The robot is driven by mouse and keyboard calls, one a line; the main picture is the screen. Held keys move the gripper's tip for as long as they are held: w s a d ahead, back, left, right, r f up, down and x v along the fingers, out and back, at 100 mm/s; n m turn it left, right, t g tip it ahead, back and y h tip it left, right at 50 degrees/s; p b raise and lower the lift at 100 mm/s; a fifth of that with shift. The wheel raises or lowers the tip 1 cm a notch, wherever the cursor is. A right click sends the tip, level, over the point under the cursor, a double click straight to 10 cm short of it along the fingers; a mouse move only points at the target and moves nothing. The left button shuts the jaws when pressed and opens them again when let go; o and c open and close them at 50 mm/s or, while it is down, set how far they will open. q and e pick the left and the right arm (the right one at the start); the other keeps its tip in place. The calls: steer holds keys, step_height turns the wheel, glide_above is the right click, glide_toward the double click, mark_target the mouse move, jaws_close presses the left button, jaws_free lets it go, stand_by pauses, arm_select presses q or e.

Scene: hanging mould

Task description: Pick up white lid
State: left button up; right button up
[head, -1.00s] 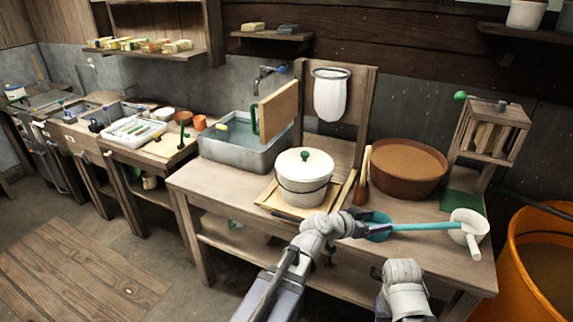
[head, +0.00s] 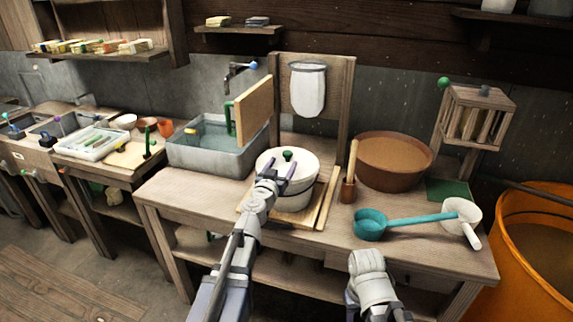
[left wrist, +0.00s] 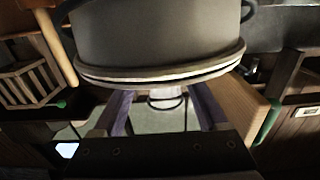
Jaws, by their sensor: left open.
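The white lid (head: 302,166) with a dark green knob (head: 288,155) sits on a white pot (head: 293,201), which stands on a wooden board on the bench. My left gripper (head: 269,177) is open, its purple fingers in front of the lid's near left side in the head view. In the left wrist view the open fingers (left wrist: 165,108) point toward the pot's rim (left wrist: 160,77), with nothing seen held between them. I cannot tell whether they touch the lid. Part of my right arm shows at the bottom, but its fingers do not show.
A teal ladle (head: 370,224) and a white dipper (head: 462,212) lie to the right. A brown basin (head: 393,165) stands behind. A metal sink (head: 190,159) with an upright wooden board (head: 254,108) is left of the pot. An orange barrel (head: 512,285) stands at the right.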

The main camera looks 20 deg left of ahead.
mark_target(286, 157)
arm_select(q)
steer(key=shift+w+r+p, duration=0.2)
steer(key=shift+w, duration=1.3)
steer(key=shift+w+r+p, duration=0.15)
steer(key=shift+w+r, duration=0.05)
steer(key=shift+w, duration=1.25)
steer(key=shift+s, duration=0.1)
jaws_close()
